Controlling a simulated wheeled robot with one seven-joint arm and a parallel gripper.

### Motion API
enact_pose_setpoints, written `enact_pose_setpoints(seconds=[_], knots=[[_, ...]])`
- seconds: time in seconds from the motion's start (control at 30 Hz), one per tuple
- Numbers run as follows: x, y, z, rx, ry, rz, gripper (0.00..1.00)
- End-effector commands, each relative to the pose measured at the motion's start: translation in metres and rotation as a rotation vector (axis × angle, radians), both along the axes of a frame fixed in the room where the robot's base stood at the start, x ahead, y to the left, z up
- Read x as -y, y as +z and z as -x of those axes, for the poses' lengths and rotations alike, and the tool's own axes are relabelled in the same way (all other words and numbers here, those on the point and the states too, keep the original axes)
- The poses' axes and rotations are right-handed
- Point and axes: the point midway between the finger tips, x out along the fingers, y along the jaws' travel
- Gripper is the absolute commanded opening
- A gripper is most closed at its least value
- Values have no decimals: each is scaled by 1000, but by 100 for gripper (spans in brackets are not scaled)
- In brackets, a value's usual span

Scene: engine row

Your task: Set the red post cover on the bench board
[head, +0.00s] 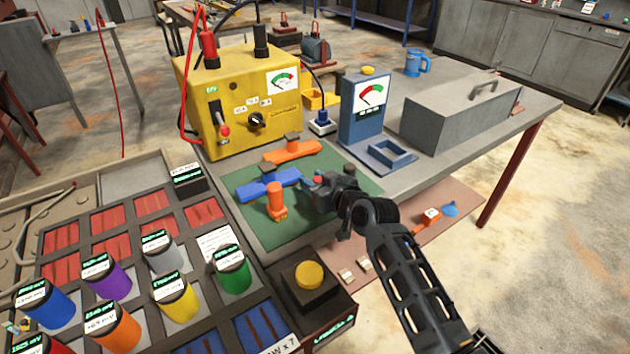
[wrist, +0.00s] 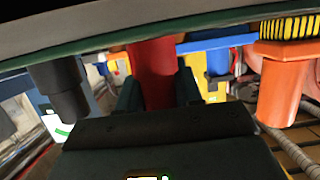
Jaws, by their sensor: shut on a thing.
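My gripper (head: 321,188) is low over the right part of the green bench board (head: 262,228). It is shut on the red post cover, a red cylinder (wrist: 152,75) between the two dark fingers in the wrist view. In the head view only a small red part of the cover (head: 318,180) shows; the gripper hides the rest. In the upside-down wrist view the cover's end meets the board's green edge; I cannot tell if it touches. An orange cover (head: 277,203) stands upright on the board to the left; it also shows in the wrist view (wrist: 283,85).
Blue (head: 266,184) and orange (head: 293,151) bar pieces lie behind on the board. A yellow meter box (head: 225,105) and a blue meter stand (head: 362,112) stand beyond. A yellow button box (head: 308,280) is in front. A rack of coloured cylinders (head: 120,235) fills the left.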

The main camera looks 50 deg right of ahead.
Motion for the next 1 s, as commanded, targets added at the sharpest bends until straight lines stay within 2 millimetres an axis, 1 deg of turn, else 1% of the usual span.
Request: enact_pose_setpoints(seconds=[0.17, 0.2, 0.43, 0.47, 0.67, 0.77, 0.87, 1.0], knots=[[0, -3, 0, 1, 0, 0, 3], [0, -3, 0, 0, 0, 0, 36], [0, -2, 0, 0, 0, 0, 58], [0, -2, 0, 0, 0, 0, 60], [0, -1, 0, 0, 0, 0, 60], [0, 2, 0, 0, 0, -1, 60], [-3, 2, 9, 1, 0, -1, 60], [-9, 8, 33, 0, -1, -1, 60]])
